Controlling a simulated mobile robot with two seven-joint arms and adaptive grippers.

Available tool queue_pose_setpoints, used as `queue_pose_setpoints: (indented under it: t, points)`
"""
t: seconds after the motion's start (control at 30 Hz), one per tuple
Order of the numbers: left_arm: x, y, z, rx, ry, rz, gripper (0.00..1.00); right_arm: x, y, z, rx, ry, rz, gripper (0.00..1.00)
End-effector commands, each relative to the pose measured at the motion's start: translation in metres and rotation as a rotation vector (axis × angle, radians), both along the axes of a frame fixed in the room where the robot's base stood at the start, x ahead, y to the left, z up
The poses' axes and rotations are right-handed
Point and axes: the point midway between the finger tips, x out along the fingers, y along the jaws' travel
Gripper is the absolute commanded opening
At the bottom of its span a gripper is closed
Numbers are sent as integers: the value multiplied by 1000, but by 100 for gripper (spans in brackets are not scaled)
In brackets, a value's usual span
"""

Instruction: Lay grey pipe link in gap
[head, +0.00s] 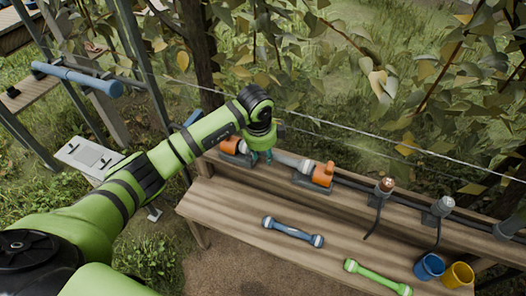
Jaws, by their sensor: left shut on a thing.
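My left gripper (262,156) reaches down from the left over the back ledge of the wooden bench. It is shut on the grey pipe link (290,161), near that link's left part, which the fingers partly hide. The link lies in line with the gap between two orange pipe ends, one at left (230,146) and one at right (323,174). Its right end is close to the right orange piece. I cannot tell whether it rests in the gap or hangs just above it. My right gripper is not in view.
A blue link (293,232) and a green link (378,277) lie on the bench seat (235,212). A blue cup (429,266) and a yellow cup (458,274) stand at right. A wire and leafy branches cross behind. Two upright nozzles stand along the dark pipe.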

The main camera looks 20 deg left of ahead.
Motion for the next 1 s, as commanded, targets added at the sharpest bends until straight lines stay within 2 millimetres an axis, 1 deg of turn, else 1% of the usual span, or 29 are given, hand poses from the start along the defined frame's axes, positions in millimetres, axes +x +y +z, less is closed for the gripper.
queue_pose_setpoints:
  t: [0.97,1.0]
  points:
    - [0,0,-14,0,0,0,0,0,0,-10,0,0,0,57]
    - [0,0,-13,0,0,0,50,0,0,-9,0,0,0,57]
